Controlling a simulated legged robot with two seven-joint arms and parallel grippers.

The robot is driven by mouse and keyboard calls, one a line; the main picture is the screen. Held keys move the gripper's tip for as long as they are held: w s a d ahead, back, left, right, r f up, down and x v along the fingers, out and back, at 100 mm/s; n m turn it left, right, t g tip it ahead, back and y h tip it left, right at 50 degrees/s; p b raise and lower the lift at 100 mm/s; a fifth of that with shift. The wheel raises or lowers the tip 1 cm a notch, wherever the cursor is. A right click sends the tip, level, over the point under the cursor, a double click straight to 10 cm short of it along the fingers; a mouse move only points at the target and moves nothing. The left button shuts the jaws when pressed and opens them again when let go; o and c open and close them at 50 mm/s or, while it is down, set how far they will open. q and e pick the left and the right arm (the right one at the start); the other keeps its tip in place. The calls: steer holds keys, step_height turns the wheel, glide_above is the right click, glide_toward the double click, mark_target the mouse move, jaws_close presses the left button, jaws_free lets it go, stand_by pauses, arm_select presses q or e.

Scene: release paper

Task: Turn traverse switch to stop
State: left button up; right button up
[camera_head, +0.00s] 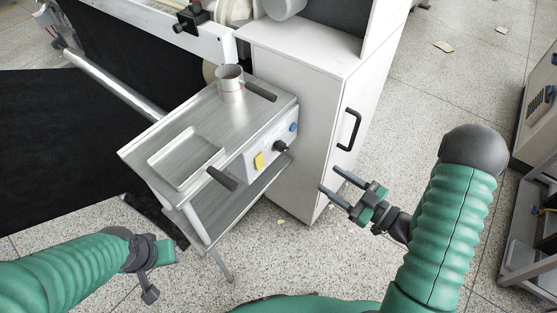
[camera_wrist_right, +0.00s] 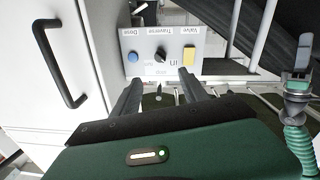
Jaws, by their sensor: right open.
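The traverse switch is a black knob (camera_head: 280,147) on the grey control panel (camera_head: 248,168) at the front of the metal cart. In the right wrist view the knob (camera_wrist_right: 160,57) sits mid-panel under an upside-down "Traverse" label, and its pointer setting is too small to read surely. My right gripper (camera_head: 330,179) is open and empty, apart from the panel and to its right in the head view. In the wrist view its two fingers (camera_wrist_right: 160,80) point toward the panel, below the knob. My left gripper (camera_head: 160,272) hangs at lower left, away from the panel; its jaws are unclear.
A blue button (camera_head: 293,127) and a yellow switch (camera_head: 259,161) flank the knob. The cart top (camera_head: 190,122) carries a metal cup (camera_head: 230,84) and has a black handle (camera_head: 222,179) in front. A white cabinet (camera_head: 300,75) with a black handle (camera_head: 349,130) stands right of the cart.

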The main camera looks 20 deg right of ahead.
mark_target(287, 150)
steer(key=b+x, duration=0.3)
steer(key=x, duration=1.3)
steer(key=shift+w+a+r, duration=0.1)
steer(key=shift+w+a, duration=0.05)
steer(key=shift+w, duration=0.1)
steer(key=shift+c, duration=0.3)
jaws_close()
